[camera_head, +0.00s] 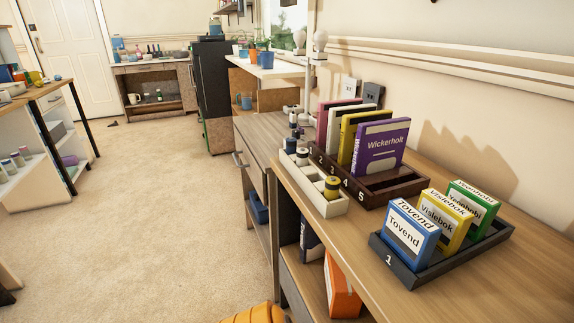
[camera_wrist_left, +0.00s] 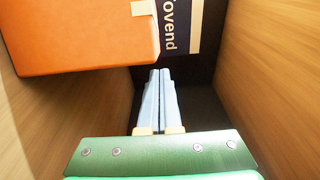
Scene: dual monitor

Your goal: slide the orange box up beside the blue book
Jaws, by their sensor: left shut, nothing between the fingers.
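The orange box (camera_head: 342,290) stands in the open compartment under the desk top. In the left wrist view the orange box (camera_wrist_left: 75,38) fills the upper left. A dark blue book (camera_head: 311,241) with a white label stands farther back in that compartment. In the left wrist view the blue book (camera_wrist_left: 196,22) reads "Tovend" and is partly hidden behind the box. My left gripper (camera_wrist_left: 161,72) is shut and empty, its fingertips pointing toward the book, just beside the box's lower right corner. I cannot tell whether they touch the box. My right gripper is not in view.
Wooden side walls (camera_wrist_left: 270,80) close in the compartment on both sides. On the desk above stand a dark tray (camera_head: 405,278) with several small boxes, a book rack (camera_head: 395,190) and a white organizer (camera_head: 328,208). Carpeted floor (camera_head: 150,230) is open to the left.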

